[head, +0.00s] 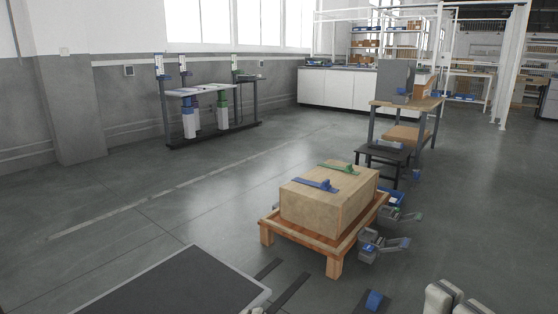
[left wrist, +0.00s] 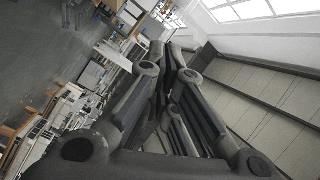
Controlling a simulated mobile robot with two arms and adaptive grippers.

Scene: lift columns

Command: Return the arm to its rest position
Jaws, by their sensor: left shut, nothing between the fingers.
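My left gripper (left wrist: 167,52) fills the middle of the left wrist view. Its dark grey fingers come together at the tips, with nothing between them. In that view the room appears tilted, with windows at the upper right and shelves and tables at the left. The left gripper does not show in the head view. My right gripper is in neither view.
In the head view a wooden box (head: 318,207) with blue and green tools on top sits on a low wooden stand (head: 301,238). A workbench (head: 420,103) is behind. Open floor (head: 150,205) lies to the left.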

